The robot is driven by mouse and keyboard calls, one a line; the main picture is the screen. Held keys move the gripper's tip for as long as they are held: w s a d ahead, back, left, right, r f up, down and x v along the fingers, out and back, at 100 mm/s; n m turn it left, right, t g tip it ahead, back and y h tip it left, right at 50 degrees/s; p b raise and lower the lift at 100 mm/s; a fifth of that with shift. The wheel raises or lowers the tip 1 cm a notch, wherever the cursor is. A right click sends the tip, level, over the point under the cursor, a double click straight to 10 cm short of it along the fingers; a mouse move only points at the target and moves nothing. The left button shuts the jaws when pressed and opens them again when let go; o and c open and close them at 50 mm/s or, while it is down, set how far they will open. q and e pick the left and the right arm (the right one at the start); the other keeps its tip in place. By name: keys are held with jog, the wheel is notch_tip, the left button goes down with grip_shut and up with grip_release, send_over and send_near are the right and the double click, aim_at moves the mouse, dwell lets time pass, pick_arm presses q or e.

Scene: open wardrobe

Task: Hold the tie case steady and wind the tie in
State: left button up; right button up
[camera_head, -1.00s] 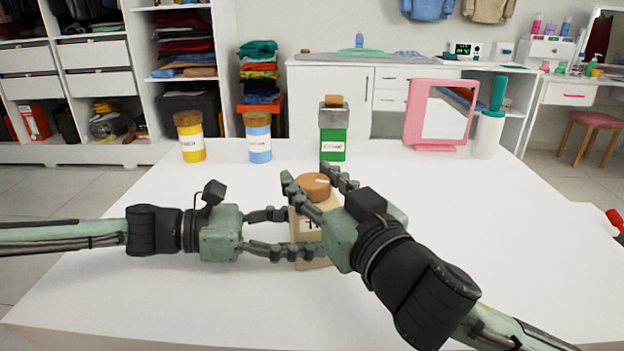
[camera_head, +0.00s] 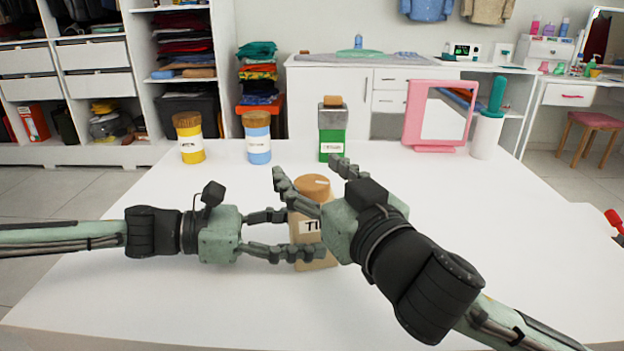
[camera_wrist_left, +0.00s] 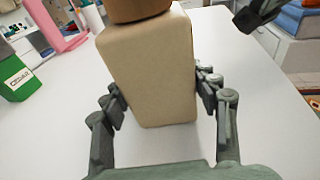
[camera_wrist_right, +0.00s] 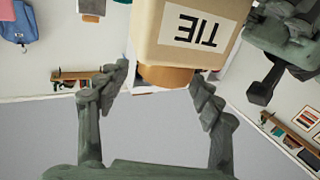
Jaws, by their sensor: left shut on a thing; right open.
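The tie case (camera_head: 318,255) is a tan box with a "TIE" label, upright on the white table, topped by a round brown wooden knob (camera_head: 312,187) with a pale mark. My left gripper (camera_head: 302,236) is shut on the case body from the left, one finger on each side, as the left wrist view (camera_wrist_left: 158,100) shows. My right gripper (camera_head: 308,168) is open above the case, its fingers spread on either side of the knob. In the right wrist view the knob (camera_wrist_right: 165,77) lies between the open fingers, apart from the left one. No tie is visible.
Behind stand a yellow jar (camera_head: 189,140), a blue jar (camera_head: 258,140), a green-and-grey canister (camera_head: 332,130), a pink-framed mirror (camera_head: 438,115) and a white cylinder with a green top (camera_head: 487,135). The table (camera_head: 180,300) is clear on both sides in front.

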aim_at(312, 181)
notch_tip(312, 181, up, 9)
jog(key=shift+f, duration=0.1)
dwell(0.4)
pick_arm(q)
jog(key=o, duration=1.1)
jog(key=o, duration=0.4)
jog(key=shift+c, duration=0.2)
